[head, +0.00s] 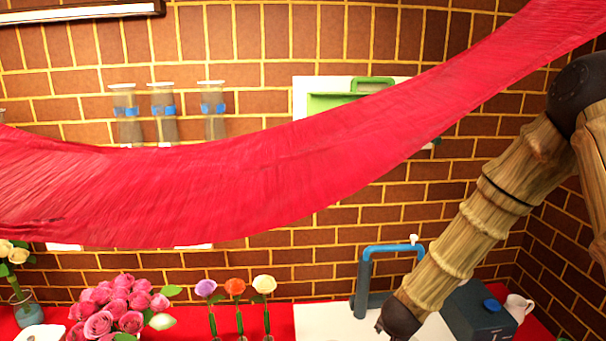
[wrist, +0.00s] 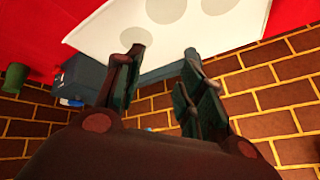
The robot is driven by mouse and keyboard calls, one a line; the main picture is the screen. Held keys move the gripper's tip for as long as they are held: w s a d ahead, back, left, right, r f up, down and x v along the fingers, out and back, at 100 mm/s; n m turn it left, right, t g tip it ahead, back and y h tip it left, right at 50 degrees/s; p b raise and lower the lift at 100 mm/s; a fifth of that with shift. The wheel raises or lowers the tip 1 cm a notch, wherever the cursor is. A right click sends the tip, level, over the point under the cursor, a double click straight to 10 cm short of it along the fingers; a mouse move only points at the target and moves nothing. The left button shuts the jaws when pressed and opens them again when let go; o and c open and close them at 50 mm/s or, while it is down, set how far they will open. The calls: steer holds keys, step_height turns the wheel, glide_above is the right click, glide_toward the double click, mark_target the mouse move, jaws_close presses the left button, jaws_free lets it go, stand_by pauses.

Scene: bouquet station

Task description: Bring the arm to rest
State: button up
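My arm, with a bamboo-like surface, comes down from the right side of the head view to a dark wrist joint near the bottom edge. My gripper is below the head view's frame. In the wrist view my gripper (wrist: 162,55) has its two dark fingers apart, with nothing held between them. A white board (wrist: 180,25) with pale round patches shows beyond the fingertips, and they appear clear of it.
Pink roses (head: 118,308) stand at the lower left, beside three single flowers (head: 235,288). A blue faucet-like pipe (head: 392,248), a dark box (head: 477,309) and a white jug (head: 518,307) are near my arm. A red cloth (head: 270,180) hangs across the head view.

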steer(key=s+f+n+g+b, duration=0.3)
steer(key=s+f+n, duration=0.1)
steer(key=s+f, duration=1.4)
steer(key=s+f+n+g+y+b, duration=0.1)
steer(key=s+f+n, duration=0.1)
steer(key=s+f, duration=0.5)
steer(key=s+f+n+g+b, duration=0.2)
steer(key=s+f, duration=0.4)
steer(key=s, duration=0.8)
steer(key=shift+s+a+f+g+y+b, duration=0.3)
steer(key=shift+s+a+f+y, duration=0.05)
steer(key=shift+s+a+y, duration=0.05)
steer(key=shift+d, duration=0.1)
